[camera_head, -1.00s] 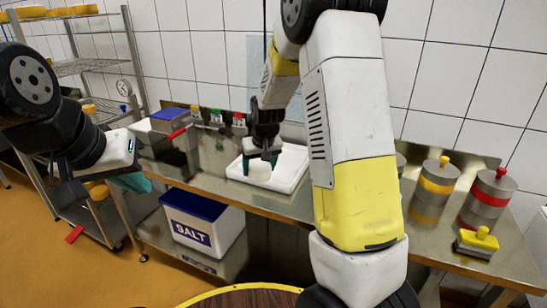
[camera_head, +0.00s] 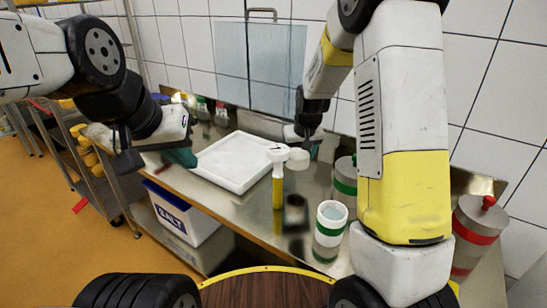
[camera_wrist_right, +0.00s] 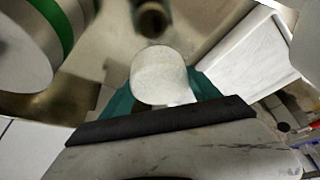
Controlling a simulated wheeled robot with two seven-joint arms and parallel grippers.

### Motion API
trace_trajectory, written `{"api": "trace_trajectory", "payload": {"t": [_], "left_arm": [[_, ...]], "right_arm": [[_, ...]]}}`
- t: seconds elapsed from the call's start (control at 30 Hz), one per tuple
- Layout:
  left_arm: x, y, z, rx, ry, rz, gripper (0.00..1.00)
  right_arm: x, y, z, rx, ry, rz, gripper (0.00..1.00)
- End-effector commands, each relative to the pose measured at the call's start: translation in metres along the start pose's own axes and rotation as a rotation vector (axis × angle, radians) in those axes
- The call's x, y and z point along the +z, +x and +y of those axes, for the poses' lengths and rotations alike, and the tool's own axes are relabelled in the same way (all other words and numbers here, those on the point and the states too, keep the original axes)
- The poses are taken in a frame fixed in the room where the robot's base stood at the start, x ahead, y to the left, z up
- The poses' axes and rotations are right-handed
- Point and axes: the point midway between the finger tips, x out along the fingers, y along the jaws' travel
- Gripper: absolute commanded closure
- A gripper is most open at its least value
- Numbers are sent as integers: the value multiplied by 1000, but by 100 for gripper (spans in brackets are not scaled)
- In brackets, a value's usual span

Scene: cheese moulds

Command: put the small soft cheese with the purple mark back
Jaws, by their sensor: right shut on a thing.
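My right gripper (camera_head: 306,140) is shut on a small white cheese (camera_head: 298,158) and holds it above the steel table, right of the white tray. In the right wrist view the cheese (camera_wrist_right: 159,76) sits between the teal fingers. No purple mark shows on the sides I see. My left gripper (camera_head: 178,157) is by the left edge of the white tray (camera_head: 217,180); its teal finger shows, but I cannot tell how far apart the jaws are. The tray looks empty.
A yellow-handled tool with a white head (camera_head: 278,182) stands just left of the cheese. A white cup with a green band (camera_head: 331,222) stands in front. A green-banded metal cylinder (camera_head: 344,181) is right of the cheese, and a red-banded one (camera_head: 478,222) is further right.

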Motion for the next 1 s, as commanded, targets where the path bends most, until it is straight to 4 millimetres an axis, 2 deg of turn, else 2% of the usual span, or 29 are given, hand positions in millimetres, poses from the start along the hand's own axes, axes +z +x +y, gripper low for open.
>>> {"api": "trace_trajectory", "payload": {"t": [0.03,0.13,0.37,0.57,0.93,0.97,1.0], "left_arm": [[0,0,0,0,0,0,100],[0,0,0,0,0,0,100],[0,0,0,0,0,0,100],[0,0,0,0,0,0,100],[0,0,0,0,0,0,100],[0,0,0,0,0,0,100],[0,0,0,0,0,0,100]], "right_arm": [[5,11,0,1,1,-4,55],[12,26,1,1,1,-3,55],[18,44,1,0,1,-1,55],[28,69,0,0,1,-1,55],[30,74,1,1,1,2,55],[30,74,1,1,1,1,27],[30,74,1,1,1,2,19]]}}
